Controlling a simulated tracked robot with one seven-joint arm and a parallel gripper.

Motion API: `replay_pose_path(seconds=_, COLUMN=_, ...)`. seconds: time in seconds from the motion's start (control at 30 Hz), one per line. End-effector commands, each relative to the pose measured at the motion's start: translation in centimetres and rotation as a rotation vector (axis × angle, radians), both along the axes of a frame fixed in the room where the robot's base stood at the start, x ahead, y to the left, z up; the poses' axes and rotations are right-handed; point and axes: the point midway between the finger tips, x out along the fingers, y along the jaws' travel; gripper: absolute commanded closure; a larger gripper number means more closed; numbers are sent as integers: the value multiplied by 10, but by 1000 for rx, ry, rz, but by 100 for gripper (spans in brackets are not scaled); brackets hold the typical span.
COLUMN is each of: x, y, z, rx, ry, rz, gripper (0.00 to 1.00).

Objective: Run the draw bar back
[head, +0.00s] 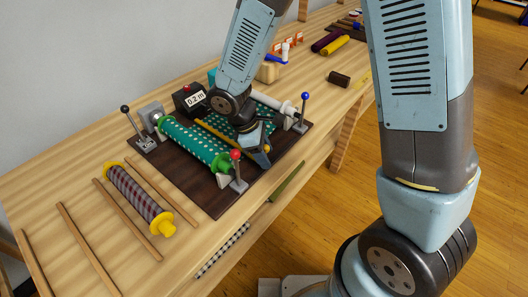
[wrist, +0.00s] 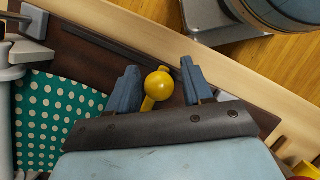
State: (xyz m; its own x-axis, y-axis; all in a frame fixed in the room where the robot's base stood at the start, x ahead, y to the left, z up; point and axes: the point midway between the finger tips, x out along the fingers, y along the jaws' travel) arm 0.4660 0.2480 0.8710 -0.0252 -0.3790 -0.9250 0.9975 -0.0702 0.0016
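The draw bar appears to be the yellow bar (head: 213,131) lying across the green polka-dot fabric (head: 190,140) on the dark machine board (head: 205,196). In the wrist view a yellow ball knob (wrist: 159,84) on a short yellow stem stands between the fingers of my gripper (wrist: 158,78). The fingers are apart, with a gap on each side of the knob. In the head view my gripper (head: 258,150) is low over the board's right side, and my arm hides part of the bar and fabric. The polka-dot fabric also shows in the wrist view (wrist: 50,120).
Levers with a red knob (head: 235,154), a blue knob (head: 305,96) and a black knob (head: 124,109) stand around the board. A display (head: 195,99) reads 0.2 m. A plaid roll (head: 135,193) and thin wooden strips (head: 88,248) lie at the front left.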

Motion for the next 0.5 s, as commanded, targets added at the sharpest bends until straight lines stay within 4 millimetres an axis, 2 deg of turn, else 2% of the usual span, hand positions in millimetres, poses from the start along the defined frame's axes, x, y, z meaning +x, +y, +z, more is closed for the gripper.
replay_pose_path(seconds=0.27, x=0, y=1, z=4, rx=-1, ry=1, rz=-1, gripper=50)
replay_pose_path(seconds=0.37, x=1, y=5, z=14, rx=-1, ry=0, rz=-1, gripper=50)
replay_pose_path(seconds=0.5, x=2, y=15, z=37, rx=1, ry=-1, rz=-1, gripper=50)
